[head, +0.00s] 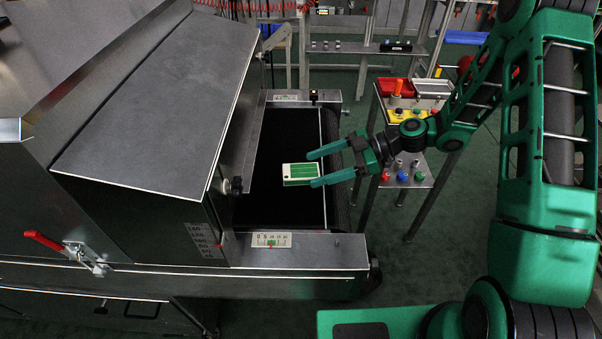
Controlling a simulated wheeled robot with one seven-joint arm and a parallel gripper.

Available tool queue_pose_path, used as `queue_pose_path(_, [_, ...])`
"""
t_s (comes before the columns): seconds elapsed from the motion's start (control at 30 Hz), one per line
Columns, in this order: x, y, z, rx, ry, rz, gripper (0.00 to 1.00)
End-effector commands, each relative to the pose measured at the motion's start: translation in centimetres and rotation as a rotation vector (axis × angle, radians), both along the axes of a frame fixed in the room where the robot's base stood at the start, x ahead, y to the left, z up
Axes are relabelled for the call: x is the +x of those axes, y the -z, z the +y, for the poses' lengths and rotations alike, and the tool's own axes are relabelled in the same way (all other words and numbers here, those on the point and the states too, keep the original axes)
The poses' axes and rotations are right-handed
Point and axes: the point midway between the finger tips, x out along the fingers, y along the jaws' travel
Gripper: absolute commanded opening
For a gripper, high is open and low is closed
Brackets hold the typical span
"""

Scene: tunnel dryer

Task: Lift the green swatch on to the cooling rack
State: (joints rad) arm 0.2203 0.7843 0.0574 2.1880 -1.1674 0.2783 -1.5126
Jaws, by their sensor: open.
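The green swatch (300,174) is a small green block with a pale border. It is over the black belt (268,206) at the dryer's outlet; I cannot tell from this one view whether it lies flat on the belt. My gripper (315,168) comes in from the right with its two green fingers spread apart. The fingertips reach the swatch's right end, one by its far side and one by its near side. I see no clear contact. I cannot pick out the cooling rack with certainty.
The dryer's grey hood (160,100) stands close left of the belt. A stand with a red tray (394,86) and coloured knobs is behind my gripper.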

Motion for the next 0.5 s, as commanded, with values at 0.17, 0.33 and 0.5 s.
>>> queue_pose_path(0.17, [-0.2, 0.7, 2.4, 0.0, -0.004, 0.002, 0.7])
queue_pose_path(0.33, [-0.2, 1.1, 3.3, -0.001, -0.001, 0.001, 0.7])
queue_pose_path(0.5, [-0.1, 1.1, 3.3, -0.001, 0.0, 0.0, 0.7])
